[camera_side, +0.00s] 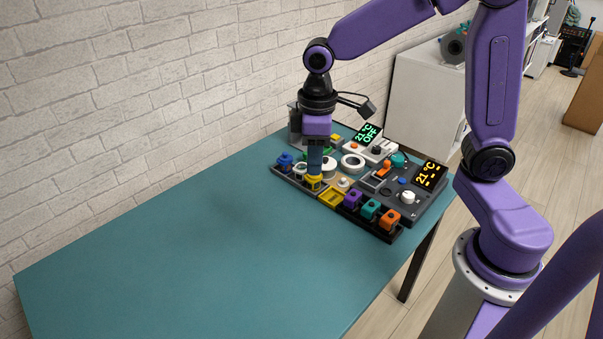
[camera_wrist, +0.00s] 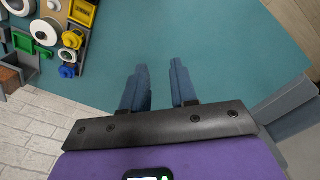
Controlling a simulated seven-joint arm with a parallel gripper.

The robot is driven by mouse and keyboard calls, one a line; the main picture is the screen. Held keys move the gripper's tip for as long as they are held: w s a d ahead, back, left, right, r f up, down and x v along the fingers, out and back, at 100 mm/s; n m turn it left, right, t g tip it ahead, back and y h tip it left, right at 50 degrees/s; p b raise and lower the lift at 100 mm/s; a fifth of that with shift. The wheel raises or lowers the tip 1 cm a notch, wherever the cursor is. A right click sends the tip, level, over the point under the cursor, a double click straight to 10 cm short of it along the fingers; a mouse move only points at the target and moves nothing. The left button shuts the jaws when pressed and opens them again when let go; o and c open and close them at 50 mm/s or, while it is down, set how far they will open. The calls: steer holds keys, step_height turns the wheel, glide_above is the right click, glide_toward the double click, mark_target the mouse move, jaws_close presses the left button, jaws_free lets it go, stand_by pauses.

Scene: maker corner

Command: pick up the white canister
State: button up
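No single thing clearly reads as a white canister. Several white round things show among the parts at the table's far end: a white cylinder (camera_side: 328,166), a white ring (camera_side: 352,163) behind it, and a small white piece (camera_side: 343,183). A white round thing with a hole (camera_wrist: 44,32) also shows at the wrist view's upper left; I cannot tell which of these it is. My gripper (camera_side: 314,176) points down, its fingers overlapping a yellow knobbed block (camera_side: 314,184) in the side view. In the wrist view my fingers (camera_wrist: 159,66) are apart, with only teal tabletop between them.
A dark tray (camera_side: 384,233) holds purple, teal and orange knobbed blocks. Dark panels with a lit display (camera_side: 430,175) stand at the right. A brick wall (camera_side: 150,90) runs behind. The near left of the teal table (camera_side: 200,255) is clear.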

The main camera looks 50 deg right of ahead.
steer(key=w+d+f+m, duration=0.1)
steer(key=w+d+f, duration=0.15)
steer(key=w, duration=0.35)
steer(key=w+d+f+m, duration=0.1)
steer(key=w+d+m, duration=0.15)
steer(key=w, duration=0.45)
steer(key=m, duration=0.2)
glide_above(301, 173)
step_height(301, 173, down, 6)
steer(key=r, duration=0.1)
steer(key=f, duration=0.8)
steer(key=w+f, duration=0.1)
steer(key=f, duration=0.3)
steer(key=shift+d, duration=0.15)
steer(key=shift+w+f, duration=0.15)
steer(key=shift+f, duration=2.7)
jaws_close()
